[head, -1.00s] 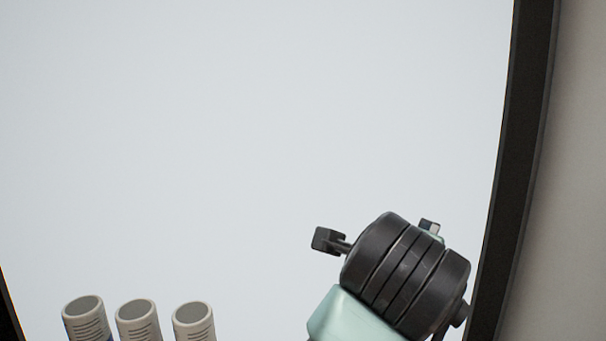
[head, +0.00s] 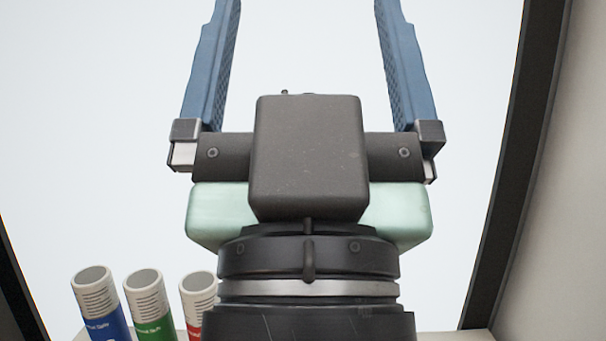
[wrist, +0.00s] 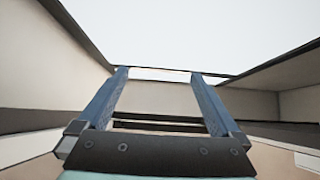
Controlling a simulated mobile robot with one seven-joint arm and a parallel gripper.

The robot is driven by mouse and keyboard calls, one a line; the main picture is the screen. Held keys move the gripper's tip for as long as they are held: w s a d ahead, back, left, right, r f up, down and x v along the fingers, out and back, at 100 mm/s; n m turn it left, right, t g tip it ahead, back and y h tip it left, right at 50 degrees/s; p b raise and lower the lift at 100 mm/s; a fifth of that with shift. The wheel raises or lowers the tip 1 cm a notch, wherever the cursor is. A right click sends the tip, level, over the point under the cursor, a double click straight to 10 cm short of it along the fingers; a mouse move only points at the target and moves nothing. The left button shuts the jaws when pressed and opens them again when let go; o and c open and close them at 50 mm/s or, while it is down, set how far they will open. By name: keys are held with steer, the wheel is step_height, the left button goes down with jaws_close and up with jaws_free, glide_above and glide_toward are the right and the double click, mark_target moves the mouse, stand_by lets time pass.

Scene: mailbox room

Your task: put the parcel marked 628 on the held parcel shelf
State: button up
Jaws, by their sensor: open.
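My gripper (head: 307,20) is raised in front of a pale white surface in the head view, its two blue fingers wide apart with nothing between them. In the wrist view my gripper (wrist: 158,75) also shows open and empty, pointing toward a beige wall and a bright pale area above. No parcel marked 628 is in view, and I cannot make out a held parcel shelf in either view.
A dark curved frame (head: 513,160) edges the white surface at the right. Beige walls (wrist: 75,60) surround the wrist view.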

steer(key=w+a+f+n+g+y+p, duration=0.2)
steer(key=w+a+f+g, duration=0.1)
steer(key=w+f+g, duration=0.45)
steer(key=w+a+f+n+g+y+p, duration=0.15)
steer(key=w+f+g, duration=0.25)
steer(key=w+f, duration=0.55)
steer(key=s+d+f+g+p, duration=0.1)
steer(key=f+g, duration=0.3)
steer(key=f, duration=0.2)
steer(key=s+d+f+g+h, duration=0.1)
steer(key=s+f+g, duration=0.1)
steer(key=f+g, duration=0.2)
steer(key=s+d+f+n+g+p, duration=0.1)
steer(key=f+g, duration=0.3)
steer(key=f, duration=0.4)
steer(key=shift+s+d+f+h+p, duration=0.1)
steer(key=shift+s+h+p, duration=0.05)
steer(key=shift+h+p, duration=0.2)
steer(key=b+x, duration=0.5)
steer(key=x, duration=0.1)
steer(key=shift+f, duration=0.1)
steer(key=shift+d+b+x, duration=0.15)
steer(key=shift+b+x, duration=0.1)
steer(key=shift+x, duration=0.8)
steer(key=shift+d+b+x, duration=0.15)
steer(key=shift+b+x, duration=0.1)
steer(key=shift+x, duration=0.75)
steer(key=shift+d+b+x, duration=0.2)
steer(key=shift+b+x, duration=0.05)
steer(key=shift+x, duration=0.8)
